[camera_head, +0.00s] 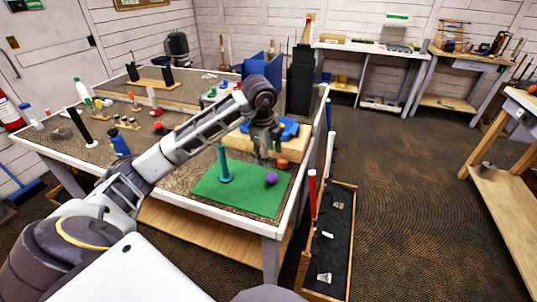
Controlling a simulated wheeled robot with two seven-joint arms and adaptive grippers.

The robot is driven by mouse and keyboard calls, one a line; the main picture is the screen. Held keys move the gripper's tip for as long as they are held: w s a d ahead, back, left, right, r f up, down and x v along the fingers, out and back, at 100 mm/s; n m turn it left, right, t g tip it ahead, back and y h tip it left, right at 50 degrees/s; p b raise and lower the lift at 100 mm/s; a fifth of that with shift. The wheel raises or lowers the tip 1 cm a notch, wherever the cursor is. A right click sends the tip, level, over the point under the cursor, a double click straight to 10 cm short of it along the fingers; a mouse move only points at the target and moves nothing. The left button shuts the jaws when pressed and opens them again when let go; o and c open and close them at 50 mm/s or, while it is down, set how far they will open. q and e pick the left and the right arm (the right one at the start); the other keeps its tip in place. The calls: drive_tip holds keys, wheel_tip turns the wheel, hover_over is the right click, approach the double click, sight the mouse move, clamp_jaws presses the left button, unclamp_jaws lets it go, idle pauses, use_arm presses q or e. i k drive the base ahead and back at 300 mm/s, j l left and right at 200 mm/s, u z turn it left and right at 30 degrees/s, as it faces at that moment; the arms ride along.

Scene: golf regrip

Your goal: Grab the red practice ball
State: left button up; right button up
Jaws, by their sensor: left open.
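A small orange-red ball (282,163) sits at the back right edge of the green mat (215,196). A purple ball (271,179) lies on the mat just in front of it. My left gripper (267,156) points down above the back of the mat, open, with its fingertips close to the orange-red ball on its left. I cannot tell whether they touch. Another small red ball (158,126) lies farther left on the workbench. My right gripper is not in view.
A green post on a round base (224,165) stands on the mat's left part. A wooden block with a blue piece (290,128) is behind my gripper. Bottles and small tools crowd the bench's left. A long dark tray (337,240) is on the right.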

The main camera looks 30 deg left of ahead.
sight(159, 125)
drive_tip(key=u, duration=2.05)
